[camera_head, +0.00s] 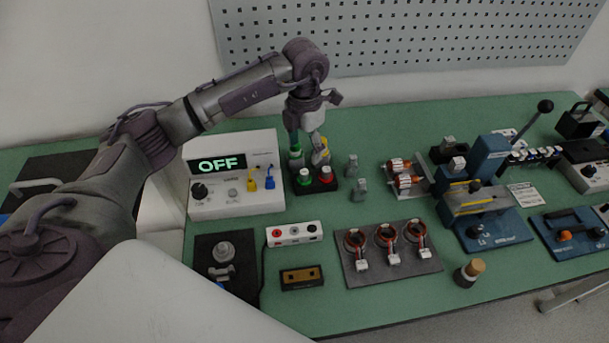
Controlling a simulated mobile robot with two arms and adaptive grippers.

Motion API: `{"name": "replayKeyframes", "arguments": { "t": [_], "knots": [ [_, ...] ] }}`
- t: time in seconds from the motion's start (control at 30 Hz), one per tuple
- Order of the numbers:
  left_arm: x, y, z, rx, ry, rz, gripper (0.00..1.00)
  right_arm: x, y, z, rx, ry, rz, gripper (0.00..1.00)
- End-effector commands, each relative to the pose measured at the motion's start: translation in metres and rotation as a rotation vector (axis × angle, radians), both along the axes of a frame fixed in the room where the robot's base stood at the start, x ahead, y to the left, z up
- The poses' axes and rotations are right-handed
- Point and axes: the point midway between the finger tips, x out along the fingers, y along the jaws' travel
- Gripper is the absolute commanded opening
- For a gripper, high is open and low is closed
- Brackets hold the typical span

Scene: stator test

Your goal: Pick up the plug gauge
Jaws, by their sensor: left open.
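A black block (318,188) on the green bench holds a green-topped piece (304,177) and a red-topped piece (326,174). These look like the plug gauges, but they are small, so I cannot tell which one is meant. My left gripper (306,147) points down just behind and above this block. It is open. A green part and a yellow part show by its fingertips, and I cannot tell whether they touch them. No held object is clear. My right gripper is out of view.
A white meter (234,200) reading OFF stands left of the block. Small grey pieces (359,189) stand to its right. A dark tray (352,276) with several wound stators lies in front. A blue press (487,159) stands at right. Bare bench lies behind the grey pieces.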

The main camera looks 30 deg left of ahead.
Motion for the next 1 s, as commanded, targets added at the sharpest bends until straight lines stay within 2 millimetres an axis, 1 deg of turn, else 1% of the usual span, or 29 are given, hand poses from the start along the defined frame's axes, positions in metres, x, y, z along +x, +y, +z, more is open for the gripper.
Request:
{"name": "replayKeyframes", "arguments": {
  "t": [0.03,0.13,0.23,0.33,0.43,0.57,0.6,0.7,0.8,0.97,1.0],
  "knots": [
    [-0.001,0.000,-0.010,-0.001,0.004,0.000,0.68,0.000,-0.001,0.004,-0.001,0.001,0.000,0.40],
    [-0.001,0.000,-0.026,-0.002,0.004,0.000,0.68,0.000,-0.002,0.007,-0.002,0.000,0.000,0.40],
    [0.000,0.000,-0.037,-0.002,0.001,-0.001,0.68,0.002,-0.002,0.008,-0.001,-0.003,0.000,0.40],
    [0.000,-0.001,-0.042,-0.002,0.000,-0.001,0.68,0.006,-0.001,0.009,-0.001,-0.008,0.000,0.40],
    [-0.002,-0.001,-0.051,-0.002,0.003,-0.001,0.68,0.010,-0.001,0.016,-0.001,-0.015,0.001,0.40],
    [-0.004,-0.001,-0.070,-0.002,0.004,-0.001,0.68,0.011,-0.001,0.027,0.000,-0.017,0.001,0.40],
    [-0.004,-0.001,-0.077,-0.003,0.003,0.000,0.68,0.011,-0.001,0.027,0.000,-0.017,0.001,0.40],
    [-0.003,-0.001,-0.089,-0.003,0.001,0.000,0.68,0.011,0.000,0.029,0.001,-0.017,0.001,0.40],
    [-0.003,-0.001,-0.094,-0.003,-0.001,-0.002,0.68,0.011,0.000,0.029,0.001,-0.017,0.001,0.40],
    [-0.003,-0.001,-0.094,-0.003,-0.001,-0.002,0.68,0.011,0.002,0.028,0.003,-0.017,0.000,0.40],
    [-0.003,-0.001,-0.094,-0.003,-0.001,-0.002,0.66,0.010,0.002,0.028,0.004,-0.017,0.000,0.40]
  ]
}}
